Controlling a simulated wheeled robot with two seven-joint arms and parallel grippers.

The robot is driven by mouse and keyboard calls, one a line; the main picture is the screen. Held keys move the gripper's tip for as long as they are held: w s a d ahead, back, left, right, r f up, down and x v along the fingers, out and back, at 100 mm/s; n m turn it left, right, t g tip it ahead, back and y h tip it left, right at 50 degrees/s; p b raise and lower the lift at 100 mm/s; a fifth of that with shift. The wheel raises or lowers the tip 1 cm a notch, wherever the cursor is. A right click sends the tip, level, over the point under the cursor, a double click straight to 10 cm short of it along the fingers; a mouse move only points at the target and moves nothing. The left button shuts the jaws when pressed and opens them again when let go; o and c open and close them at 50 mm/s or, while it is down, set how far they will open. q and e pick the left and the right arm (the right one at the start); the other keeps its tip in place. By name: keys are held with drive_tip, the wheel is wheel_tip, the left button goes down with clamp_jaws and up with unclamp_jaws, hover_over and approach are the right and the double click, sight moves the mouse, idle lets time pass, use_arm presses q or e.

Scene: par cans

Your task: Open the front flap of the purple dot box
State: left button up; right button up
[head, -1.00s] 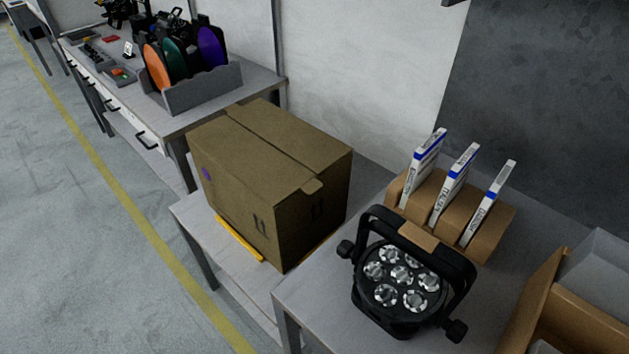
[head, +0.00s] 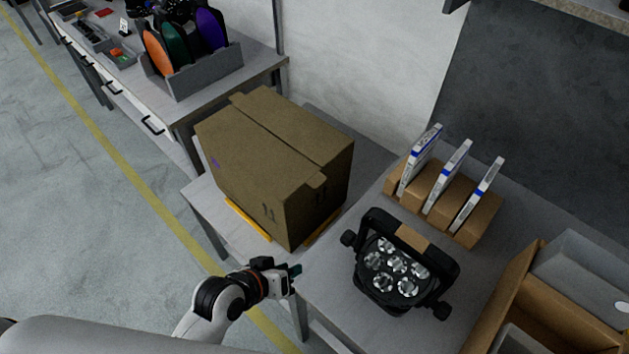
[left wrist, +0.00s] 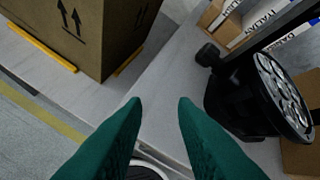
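The purple dot box (head: 262,150) is a brown cardboard box on a low grey table at the centre of the head view. Its top flaps lie closed, with a small tab (head: 317,181) at the near end of the seam. The purple dot (head: 216,163) is on its left side. The box's lower part also shows in the left wrist view (left wrist: 75,35). My left gripper (head: 296,271) is in front of the box, below its near corner and apart from it. In the left wrist view its green fingertips (left wrist: 160,103) are apart with nothing between them. My right gripper is not in view.
A black par can (head: 400,270) stands on the grey table right of the box. Behind it, a cardboard holder (head: 445,205) carries white booklets. An open carton (head: 510,300) is at the lower right. Yellow strips (head: 247,221) lie at the box's base.

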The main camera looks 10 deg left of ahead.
use_arm(q)
drive_tip(key=w+d+r+n+t+h, duration=0.2)
drive_tip(key=w+d+n+t+h, duration=0.15)
drive_tip(key=w+d+n, duration=0.2)
drive_tip(key=n+t+y, duration=0.5)
drive_tip(key=n+t, duration=0.1)
drive_tip(key=n, duration=0.4)
approach(315, 188)
drive_tip(key=p+x, duration=0.1)
drive_tip(key=x, duration=0.9)
drive_tip(key=shift+f, duration=0.15)
drive_tip(key=shift+c, duration=0.5)
clamp_jaws()
